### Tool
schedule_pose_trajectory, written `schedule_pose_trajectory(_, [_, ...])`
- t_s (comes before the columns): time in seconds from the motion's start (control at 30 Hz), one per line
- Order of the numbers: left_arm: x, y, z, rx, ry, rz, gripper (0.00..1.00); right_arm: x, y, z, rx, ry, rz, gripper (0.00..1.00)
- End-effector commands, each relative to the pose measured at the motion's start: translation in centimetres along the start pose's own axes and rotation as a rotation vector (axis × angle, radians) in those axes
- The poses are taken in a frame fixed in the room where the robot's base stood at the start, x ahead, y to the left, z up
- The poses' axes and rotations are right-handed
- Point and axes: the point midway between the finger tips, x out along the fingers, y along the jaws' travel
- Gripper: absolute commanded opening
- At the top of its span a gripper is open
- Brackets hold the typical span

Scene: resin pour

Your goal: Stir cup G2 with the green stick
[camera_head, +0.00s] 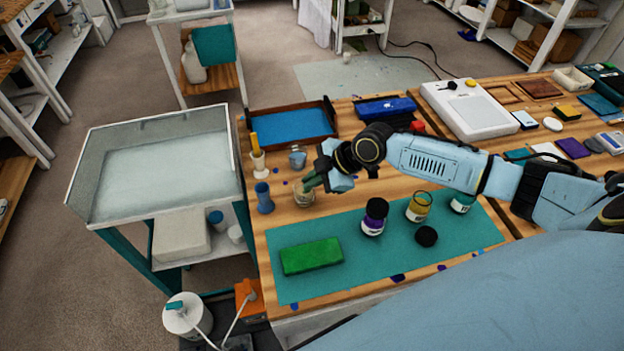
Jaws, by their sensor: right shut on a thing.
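My right gripper (322,178) reaches in from the right and is shut, tilted down over a small clear cup (303,197). A short green piece, which looks like the green stick (310,183), shows at its jaws, just above or inside the cup's mouth; I cannot tell how deep it goes. No label G2 can be read on the cup. My left gripper is not in view.
A blue cup (264,198) and a white holder (258,163) stand left of the clear cup. A purple-labelled jar (375,217), a yellow jar (418,207) and a green block (311,256) sit on the teal mat (350,272). A blue-lined tray (330,121) lies behind.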

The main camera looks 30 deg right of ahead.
Motion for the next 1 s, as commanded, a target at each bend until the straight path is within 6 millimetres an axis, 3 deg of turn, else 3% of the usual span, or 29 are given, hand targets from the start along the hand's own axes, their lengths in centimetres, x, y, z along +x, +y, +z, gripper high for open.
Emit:
schedule_pose_trajectory(0.47, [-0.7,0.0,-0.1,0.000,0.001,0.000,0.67,-0.5,0.2,-0.5,-0.001,-0.001,0.002,0.00])
schedule_pose_trajectory(1.0, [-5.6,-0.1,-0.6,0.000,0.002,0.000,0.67,-4.9,0.2,-2.6,-0.001,-0.001,0.002,0.00])
